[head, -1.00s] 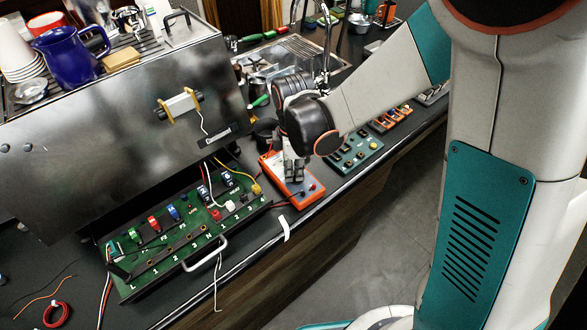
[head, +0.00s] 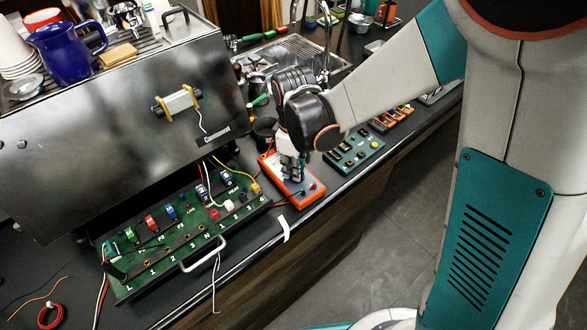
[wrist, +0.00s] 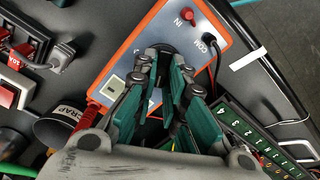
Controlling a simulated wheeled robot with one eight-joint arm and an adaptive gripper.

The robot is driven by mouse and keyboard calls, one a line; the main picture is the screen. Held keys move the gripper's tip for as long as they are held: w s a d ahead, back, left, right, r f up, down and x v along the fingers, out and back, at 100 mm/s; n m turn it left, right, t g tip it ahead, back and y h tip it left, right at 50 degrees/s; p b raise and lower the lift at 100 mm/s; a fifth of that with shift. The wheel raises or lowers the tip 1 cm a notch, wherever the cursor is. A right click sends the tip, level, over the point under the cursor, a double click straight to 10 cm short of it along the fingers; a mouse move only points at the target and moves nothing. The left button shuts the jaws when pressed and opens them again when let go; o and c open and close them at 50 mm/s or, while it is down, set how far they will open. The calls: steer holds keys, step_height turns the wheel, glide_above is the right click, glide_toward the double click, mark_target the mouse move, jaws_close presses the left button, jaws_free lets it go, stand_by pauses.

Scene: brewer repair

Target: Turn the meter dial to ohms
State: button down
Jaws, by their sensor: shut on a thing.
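The meter (head: 311,193) is an orange-edged box with a pale face, lying on the dark counter. It fills the upper middle of the wrist view (wrist: 195,22), with a red jack marked IN, a dark jack marked COM and a small pale window on its face. My gripper (head: 292,176) points down over the meter. In the wrist view my gripper (wrist: 168,58) has its teal-padded fingers shut on the black dial (wrist: 166,47). The fingers hide most of the dial, and I cannot read its setting.
A green board with switches (head: 190,225) and a metal handle lies left of the meter. A teal control panel (head: 354,154) stands close on its right. A steel brewer (head: 110,130) rises behind. A white strip (head: 285,229) lies near the counter's front edge. A cup marked SCRAP (wrist: 66,122) is near the meter.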

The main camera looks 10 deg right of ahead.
steer(key=m+b, duration=0.1)
steer(key=m, duration=0.5)
steer(key=shift+w+d+m, duration=0.1)
steer(key=shift+w+m, duration=0.05)
steer(key=shift+m, duration=0.15)
steer(key=m, duration=0.5)
steer(key=shift+d, duration=0.15)
steer(key=c, duration=1.6)
jaws_free()
steer(key=shift+c, duration=0.2)
steer(key=shift+r, duration=3.75)
steer(key=shift+d, duration=0.1)
